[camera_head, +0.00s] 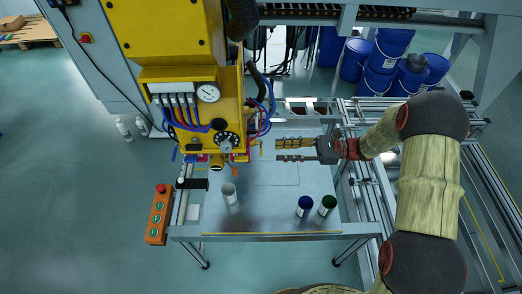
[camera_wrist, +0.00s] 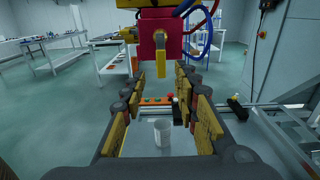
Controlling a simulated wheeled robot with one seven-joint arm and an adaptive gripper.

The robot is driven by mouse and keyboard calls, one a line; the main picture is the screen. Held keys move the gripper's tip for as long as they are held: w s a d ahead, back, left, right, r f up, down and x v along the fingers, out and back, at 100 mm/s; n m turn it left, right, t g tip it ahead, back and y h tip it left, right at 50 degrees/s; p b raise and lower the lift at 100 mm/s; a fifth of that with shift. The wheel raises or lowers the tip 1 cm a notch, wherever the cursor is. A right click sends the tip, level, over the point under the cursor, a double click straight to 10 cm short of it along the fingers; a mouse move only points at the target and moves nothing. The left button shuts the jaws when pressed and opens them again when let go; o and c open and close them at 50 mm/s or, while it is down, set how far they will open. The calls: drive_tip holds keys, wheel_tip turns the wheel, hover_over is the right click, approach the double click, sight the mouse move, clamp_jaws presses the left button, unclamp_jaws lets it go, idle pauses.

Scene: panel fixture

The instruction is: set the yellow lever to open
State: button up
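The yellow lever (camera_wrist: 161,62) hangs straight down from a red block (camera_wrist: 159,40) in the wrist view, at the top centre, ahead of and above the gap between my fingertips. In the head view the small yellow lever (camera_head: 247,144) seems to stand at the right side of the yellow panel machine (camera_head: 172,72). My gripper (camera_head: 279,150) is just right of it, with a gap between them. In the wrist view my gripper (camera_wrist: 160,103) has its fingers wide apart with nothing between the pads. I see no open or closed marking.
Blue and red hoses (camera_wrist: 210,20) hang close beside the red block. Below, the metal table (camera_head: 270,210) bears a white can (camera_head: 230,194), a blue can (camera_head: 305,206) and a green-topped can (camera_head: 327,205). An orange button box (camera_head: 159,215) is at the table's left.

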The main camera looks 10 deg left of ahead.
sight(261, 155)
drive_tip(key=b+x, duration=0.1)
drive_tip(key=x, duration=0.6)
drive_tip(key=shift+a, duration=0.4)
drive_tip(key=shift+c, duration=1.4)
clamp_jaws()
